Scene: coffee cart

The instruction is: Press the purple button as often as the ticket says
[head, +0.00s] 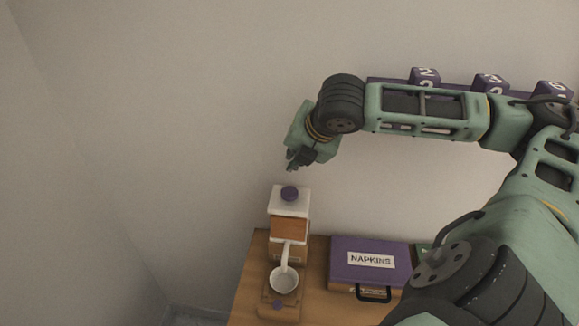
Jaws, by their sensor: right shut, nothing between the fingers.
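My right gripper (292,165) is shut and empty. No ticket can be made out in this view. My left gripper is not in view.
Purple numbered blocks (425,77) line the wall behind my right arm, partly hidden. The left side is bare wall.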

